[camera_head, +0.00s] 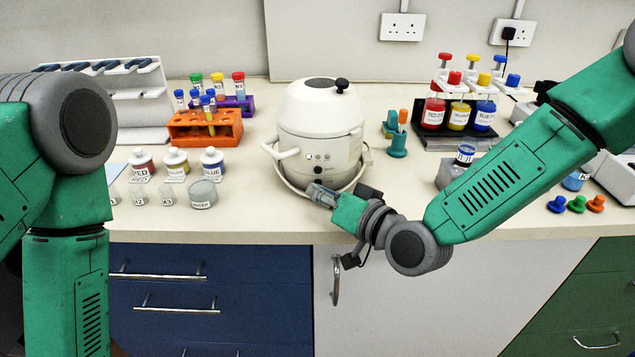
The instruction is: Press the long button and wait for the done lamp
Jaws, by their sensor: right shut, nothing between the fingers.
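A white rounded machine (320,112) with a dark knob on its lid stands at the back middle of the bench. Its front panel (318,160) carries a few small round buttons or lamps, one of them yellowish, and a dark round control below them. Labels are too small to read, so I cannot tell which is the long button or the done lamp. My right gripper (320,194) is shut and empty, just in front of and below the panel, pointing at the machine's base. Whether it touches the base is unclear. My left arm is at the left; its gripper is out of view.
Left of the machine are an orange tube rack (205,131), labelled bottles and small beakers (202,194). On the right are a black tray (440,137) with coloured bottles and several coloured stoppers (576,204). A white cable loops around the machine's base.

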